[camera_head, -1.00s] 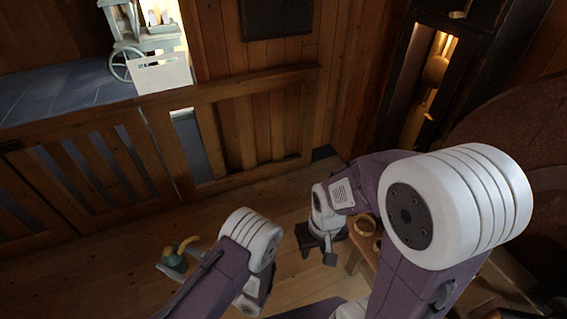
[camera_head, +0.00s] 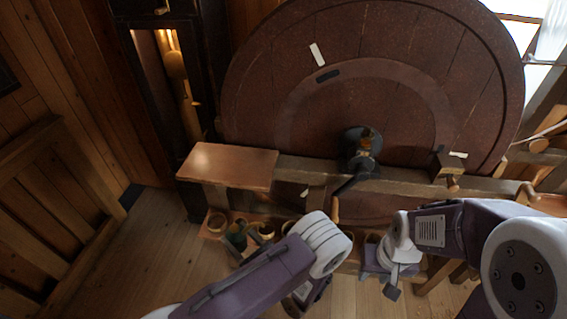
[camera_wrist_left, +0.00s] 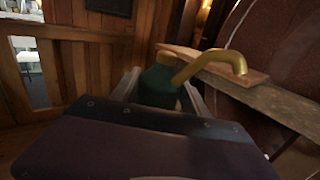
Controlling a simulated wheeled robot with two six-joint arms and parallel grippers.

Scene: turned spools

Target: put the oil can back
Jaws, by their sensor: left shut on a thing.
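The oil can is dark green with a curved brass spout. In the head view the oil can (camera_head: 236,238) is low, left of centre, partly hidden by my arm. In the left wrist view the oil can (camera_wrist_left: 158,88) stands between the two fingers of my left gripper (camera_wrist_left: 160,95), with its spout pointing right. My left gripper (camera_head: 242,246) is shut on it and holds it upright. My right gripper (camera_head: 391,283) hangs low at the right of centre, away from the can; its jaws are too unclear to read.
A copper-coloured board (camera_head: 228,165) lies on a wooden beam (camera_head: 410,184) before a large dark red wheel (camera_head: 300,100) with a crank (camera_head: 345,190). Floor (camera_head: 150,235) is clear at the left.

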